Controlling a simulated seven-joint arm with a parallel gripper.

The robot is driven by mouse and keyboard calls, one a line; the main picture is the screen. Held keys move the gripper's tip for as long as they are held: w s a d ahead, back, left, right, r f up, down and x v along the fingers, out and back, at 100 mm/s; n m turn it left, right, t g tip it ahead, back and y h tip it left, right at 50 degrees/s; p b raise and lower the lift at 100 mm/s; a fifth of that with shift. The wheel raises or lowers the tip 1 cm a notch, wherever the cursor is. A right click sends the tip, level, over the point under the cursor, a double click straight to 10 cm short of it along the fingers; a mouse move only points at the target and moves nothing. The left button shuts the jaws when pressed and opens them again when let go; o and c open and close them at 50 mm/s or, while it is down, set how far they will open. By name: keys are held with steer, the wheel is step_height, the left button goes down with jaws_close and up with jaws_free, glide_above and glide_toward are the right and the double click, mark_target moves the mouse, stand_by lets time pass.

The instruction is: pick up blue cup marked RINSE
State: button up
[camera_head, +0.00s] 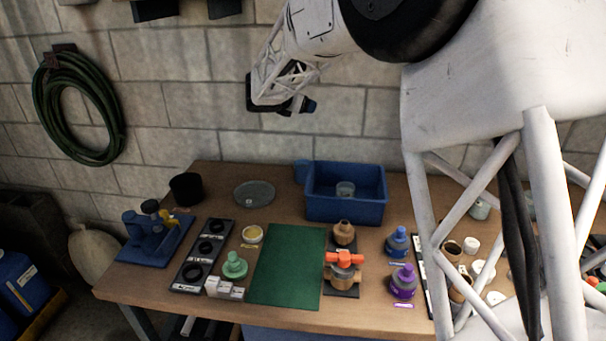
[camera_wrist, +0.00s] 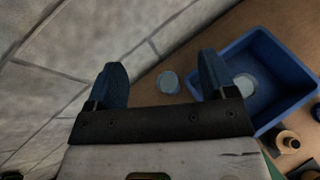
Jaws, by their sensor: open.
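A small blue cup (camera_head: 302,172) stands on the bench against the left side of the blue basin (camera_head: 346,209). No RINSE marking is readable on it. In the wrist view the likely same cup (camera_wrist: 168,83) shows as a round pale-blue top left of the basin (camera_wrist: 262,115), between the fingers in the picture. A clear or pale cup (camera_head: 345,189) sits inside the basin; it also shows in the wrist view (camera_wrist: 244,84). My gripper (camera_head: 285,106) is raised in front of the wall, well above the bench. In the wrist view its blue fingers (camera_wrist: 161,65) are apart with nothing between them.
A green mat (camera_head: 287,265) lies mid-bench. An orange-handled valve (camera_head: 344,268), blue bottle (camera_head: 397,243) and purple bottle (camera_head: 404,281) stand right of it. A black cup (camera_head: 186,189) and grey dish (camera_head: 255,193) are at the back left. My arm hides part of the right side.

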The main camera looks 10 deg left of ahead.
steer(key=w+a+f+n, duration=0.1)
steer(key=w+a+n, duration=0.1)
steer(key=a, duration=0.2)
glide_toward(298, 170)
steer(key=shift+m+t, duration=0.3)
steer(key=x, duration=0.5)
steer(key=shift+d+f, duration=0.25)
steer(key=shift+f, duration=0.05)
steer(key=shift+x, duration=1.25)
steer(key=shift+x, duration=2.6)
steer(key=shift+a, duration=0.1)
